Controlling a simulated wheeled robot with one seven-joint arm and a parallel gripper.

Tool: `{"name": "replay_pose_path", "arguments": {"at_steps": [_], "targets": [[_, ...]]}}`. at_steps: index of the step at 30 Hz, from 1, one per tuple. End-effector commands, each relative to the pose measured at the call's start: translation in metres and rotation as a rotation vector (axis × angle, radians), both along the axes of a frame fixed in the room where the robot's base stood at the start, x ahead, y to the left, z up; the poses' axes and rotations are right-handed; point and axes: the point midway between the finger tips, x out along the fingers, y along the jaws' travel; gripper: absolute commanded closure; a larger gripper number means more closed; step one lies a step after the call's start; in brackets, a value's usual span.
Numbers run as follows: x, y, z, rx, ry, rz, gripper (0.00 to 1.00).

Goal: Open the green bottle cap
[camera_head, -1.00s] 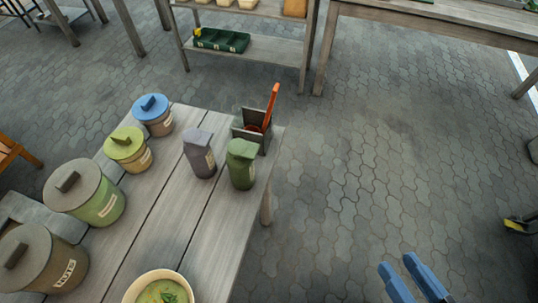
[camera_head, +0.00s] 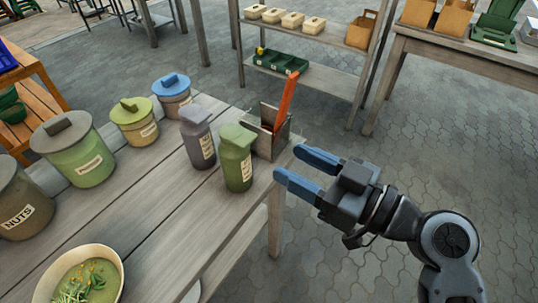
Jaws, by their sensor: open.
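The green bottle (camera_head: 238,168) stands upright on the grey wooden table (camera_head: 160,205), near its right edge, with its green cap (camera_head: 238,134) on top. A pale label shows on its right side. My gripper (camera_head: 285,163) has blue fingers and points left toward the bottle, at the table's right edge. Its fingers are open with nothing between them. A clear gap separates the fingertips from the bottle in the picture.
A grey bottle (camera_head: 197,140) stands left of the green one. A box with an orange-handled tool (camera_head: 285,100) stands just behind. Several lidded jars (camera_head: 82,155) line the left side. A soup bowl (camera_head: 85,275) is in front. Paved floor is clear on the right.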

Motion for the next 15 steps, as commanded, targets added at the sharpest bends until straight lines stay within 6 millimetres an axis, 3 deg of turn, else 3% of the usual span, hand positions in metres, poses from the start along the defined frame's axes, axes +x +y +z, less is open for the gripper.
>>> {"name": "replay_pose_path", "arguments": {"at_steps": [5,15], "targets": [[0.008,0.01,0.005,0.001,-0.018,0.021,0.49],[0.038,0.049,0.005,0.002,-0.015,0.018,0.49]]}}
